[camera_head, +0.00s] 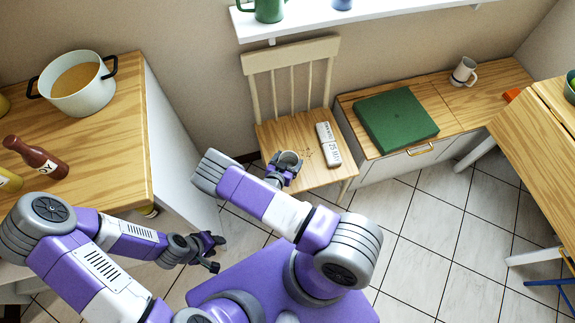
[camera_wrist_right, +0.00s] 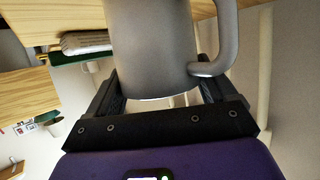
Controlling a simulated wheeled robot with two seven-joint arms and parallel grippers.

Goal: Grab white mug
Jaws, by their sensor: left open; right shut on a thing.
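My right gripper (camera_head: 282,172) is shut on a mug (camera_head: 290,158) and holds it over the front of the chair seat. In the right wrist view, this mug (camera_wrist_right: 155,45) sits between the two fingers and looks grey, with its handle on the right. I cannot tell if it is a white mug in shade. A separate white mug (camera_head: 461,74) stands on the low wooden bench by the wall, away from both grippers. My left gripper (camera_head: 217,252) is open and empty, low over the floor right of the left counter.
The wooden chair (camera_head: 262,137) has a white box-like item (camera_head: 328,144) on its seat. A green box (camera_head: 396,120) lies on the bench (camera_head: 445,107). The tiled floor (camera_head: 425,235) is clear at centre right.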

